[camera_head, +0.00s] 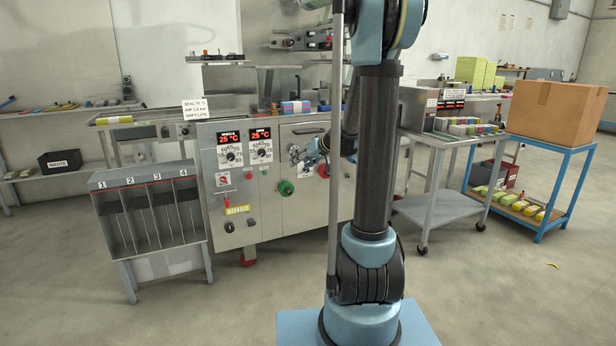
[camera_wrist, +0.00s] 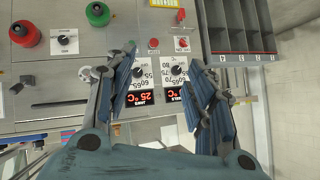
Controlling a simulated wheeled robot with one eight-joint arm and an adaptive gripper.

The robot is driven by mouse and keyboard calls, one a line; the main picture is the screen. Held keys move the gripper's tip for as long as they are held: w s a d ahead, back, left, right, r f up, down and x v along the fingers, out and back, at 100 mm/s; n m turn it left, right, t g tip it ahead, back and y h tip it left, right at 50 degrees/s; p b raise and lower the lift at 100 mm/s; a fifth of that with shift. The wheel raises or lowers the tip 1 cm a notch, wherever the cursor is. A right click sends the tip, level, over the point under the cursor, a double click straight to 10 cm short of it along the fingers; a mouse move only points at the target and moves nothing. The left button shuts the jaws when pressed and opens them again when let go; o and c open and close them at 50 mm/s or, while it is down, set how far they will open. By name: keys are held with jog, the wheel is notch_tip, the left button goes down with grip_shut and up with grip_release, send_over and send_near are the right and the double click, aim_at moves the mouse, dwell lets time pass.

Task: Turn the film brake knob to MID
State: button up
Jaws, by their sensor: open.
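In the wrist view, which shows the panel upside down, a small black knob (camera_wrist: 64,39) sits on a white plate with lettering too small to read. I cannot confirm that it is the film brake knob or read its setting. My gripper (camera_wrist: 162,58) is open and empty, its two fingers spread before the panel near the temperature dials. The white-plate knob lies to the left of both fingers, apart from them. I cannot make out the white-plate knob there.
Beside that knob are a green knob (camera_wrist: 98,14) and a red knob (camera_wrist: 25,33). Two temperature dials (camera_head: 232,154) (camera_head: 262,151) sit under 25 °C displays. A red-marked switch (camera_head: 222,180) is below. A slotted rack (camera_head: 150,220) stands left of the machine.

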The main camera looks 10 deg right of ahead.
jog(key=w+d+f+t, duration=0.2)
jog(key=w+f+t, duration=0.1)
jog(key=w, duration=1)
jog(key=m+t+h, duration=0.1)
jog(key=m+t, duration=0.2)
jog(key=t, duration=0.3)
send_near(307, 171)
jog(key=x, duration=0.8)
jog(key=c, duration=1.1)
jog(key=shift+a, duration=0.1)
